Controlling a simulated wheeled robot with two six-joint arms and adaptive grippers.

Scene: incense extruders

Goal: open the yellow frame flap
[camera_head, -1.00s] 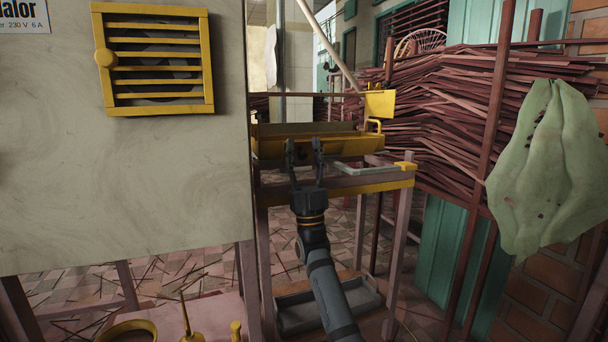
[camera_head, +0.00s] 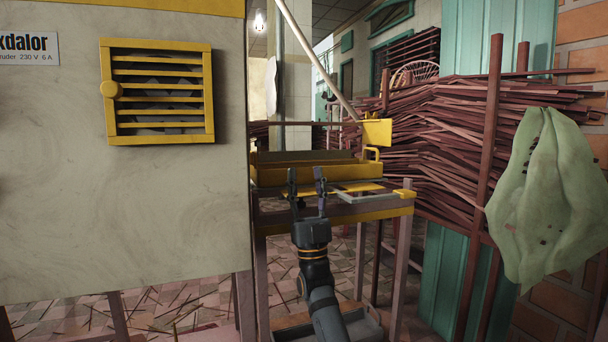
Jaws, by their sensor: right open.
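My left gripper is not in view.
The tray rests on a stand with a yellow front rail (camera_head: 350,215) close to my right gripper. Stacked incense sticks (camera_head: 440,130) and a hanging green cloth (camera_head: 545,200) fill the right. A slanted pole (camera_head: 318,60) rises behind the tray. The wall before the flap is clear.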

